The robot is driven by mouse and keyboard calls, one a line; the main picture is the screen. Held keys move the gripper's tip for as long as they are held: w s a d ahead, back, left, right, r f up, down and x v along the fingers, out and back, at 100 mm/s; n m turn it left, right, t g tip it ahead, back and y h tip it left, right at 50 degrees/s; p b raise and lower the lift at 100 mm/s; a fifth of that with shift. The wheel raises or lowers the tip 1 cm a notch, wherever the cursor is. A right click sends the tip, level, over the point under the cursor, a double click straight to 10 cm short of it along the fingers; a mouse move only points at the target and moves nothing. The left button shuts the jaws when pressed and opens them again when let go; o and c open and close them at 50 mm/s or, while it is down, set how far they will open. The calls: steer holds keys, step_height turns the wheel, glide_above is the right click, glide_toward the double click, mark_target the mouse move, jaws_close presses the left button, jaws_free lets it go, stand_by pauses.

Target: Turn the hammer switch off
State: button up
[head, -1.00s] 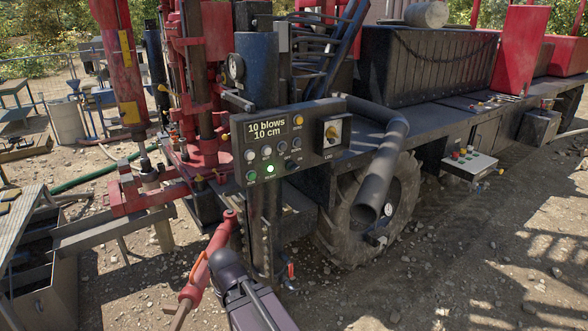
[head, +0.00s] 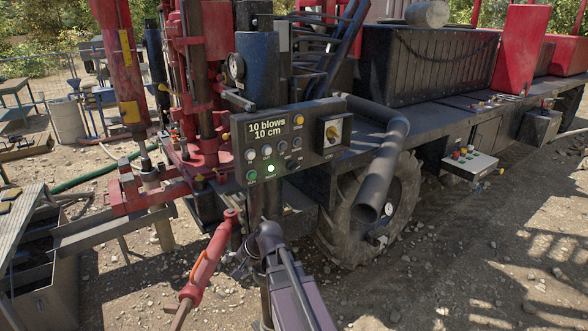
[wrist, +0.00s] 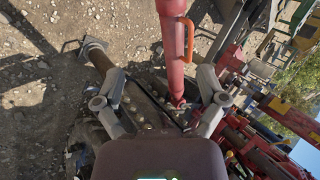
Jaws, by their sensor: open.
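The labels are too small to read, so I cannot tell which control is the hammer switch. My gripper shows in the wrist view (wrist: 162,100) with its two grey fingers spread apart and nothing held. In the head view my arm is below the panel, and the gripper is partly hidden beside it. The panel does not show clearly in the wrist view.
A red cylinder (head: 207,262) slants close left of my arm; in the wrist view it passes near the fingers, with an orange handle (wrist: 189,40). A dark pipe (head: 384,170) and large wheel (head: 350,225) stand right of the panel. Open gravel lies at lower right.

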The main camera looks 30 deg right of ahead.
steer(key=w+d+r+m+t+y, duration=0.1)
steer(key=w+d+r+m+t, duration=0.4)
steer(key=d, duration=0.3)
steer(key=m+t+h, duration=0.6)
steer(key=m+t, duration=0.2)
steer(key=m, duration=1)
glide_toward(296, 169)
steer(key=s, duration=0.3)
steer(key=shift+w+d+r+n, duration=0.15)
steer(key=shift+w+d+n, duration=0.05)
steer(key=shift+n, duration=0.1)
steer(key=shift+w, duration=0.2)
steer(key=w, duration=1.3)
steer(key=shift+w+a, duration=0.25)
steer(key=shift+a, duration=0.05)
steer(key=c, duration=1.1)
